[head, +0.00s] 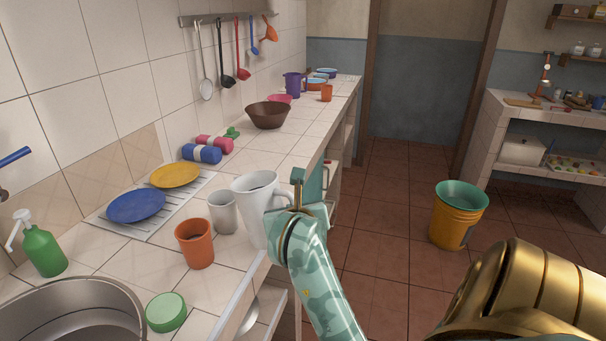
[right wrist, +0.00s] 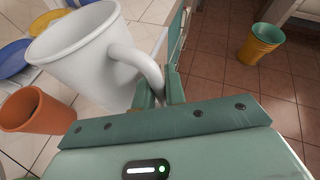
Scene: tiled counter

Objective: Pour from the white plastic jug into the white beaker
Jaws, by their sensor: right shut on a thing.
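The white plastic jug (head: 256,205) is at the counter's front edge, nearly upright. My right gripper (head: 296,200) is shut on its handle. In the right wrist view the jug (right wrist: 85,60) fills the upper left, its handle between the fingers (right wrist: 160,92). I cannot tell whether the jug's base touches the counter. The white beaker (head: 222,212) stands upright on the tiles just left of the jug, partly overlapped by it. What is inside the jug is hidden. My left gripper is in neither view.
An orange cup (head: 195,244) stands in front of the beaker. A rack with a blue plate (head: 136,206) and a yellow plate (head: 175,175) lies behind. A green lid (head: 166,312), a soap bottle (head: 42,250) and the sink (head: 70,315) are nearer. Open tiles lie beyond the jug.

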